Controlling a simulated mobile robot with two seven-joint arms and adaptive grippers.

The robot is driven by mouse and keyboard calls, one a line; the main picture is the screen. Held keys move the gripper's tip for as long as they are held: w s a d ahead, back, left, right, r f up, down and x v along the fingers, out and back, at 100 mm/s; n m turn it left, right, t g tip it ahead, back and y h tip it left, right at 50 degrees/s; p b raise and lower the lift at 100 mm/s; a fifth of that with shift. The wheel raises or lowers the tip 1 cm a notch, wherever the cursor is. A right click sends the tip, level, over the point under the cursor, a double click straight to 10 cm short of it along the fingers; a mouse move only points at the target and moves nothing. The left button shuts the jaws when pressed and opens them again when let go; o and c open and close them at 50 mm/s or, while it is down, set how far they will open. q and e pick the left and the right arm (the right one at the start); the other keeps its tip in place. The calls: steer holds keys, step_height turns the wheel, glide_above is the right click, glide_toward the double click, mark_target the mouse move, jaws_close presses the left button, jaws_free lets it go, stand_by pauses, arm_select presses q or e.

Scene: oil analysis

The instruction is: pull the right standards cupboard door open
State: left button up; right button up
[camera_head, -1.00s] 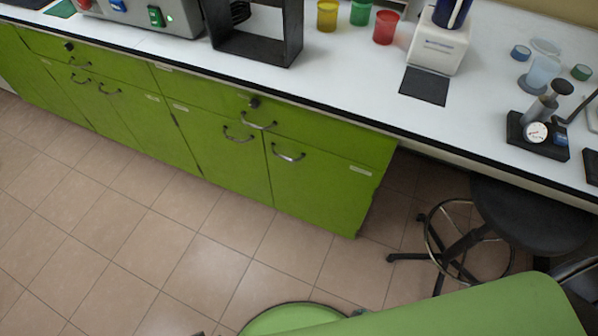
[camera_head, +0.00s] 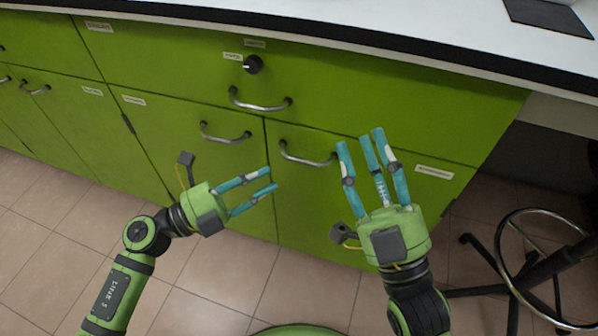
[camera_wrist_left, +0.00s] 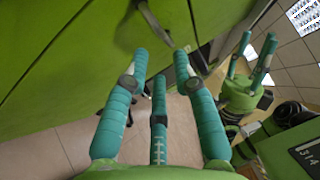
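The right cupboard door (camera_head: 370,212) is green and shut, below a drawer. Its curved metal handle (camera_head: 307,156) sits at its upper left. My right gripper (camera_head: 361,138) has its teal fingers spread and empty in front of this door, just right of the handle; whether a finger touches it cannot be told. My left gripper (camera_head: 271,180) is open and empty, pointing right, below the handles near the seam between the two doors. The left wrist view shows its spread fingers (camera_wrist_left: 160,62), with a metal handle (camera_wrist_left: 152,22) beyond them and my right gripper at the right.
The left door (camera_head: 190,150) is shut, with its own handle (camera_head: 225,133). The drawer above has a handle (camera_head: 260,103) and a black knob (camera_head: 253,64). A stool (camera_head: 540,260) stands at the right beside the cupboard.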

mark_target(296, 165)
arm_select(q)
steer(key=shift+m+g, duration=0.3)
steer(key=shift+m, duration=0.1)
steer(key=x, duration=0.7)
steer(key=shift+s+d+r, duration=0.15)
steer(key=shift+d, duration=0.1)
arm_select(e)
steer(key=shift+n+t+y, duration=0.4)
steer(key=shift+t+y, duration=0.3)
steer(key=shift+y, duration=0.2)
steer(key=s+r, duration=0.2)
steer(key=r, duration=0.1)
steer(key=shift+s, duration=0.4)
arm_select(q)
jaws_close()
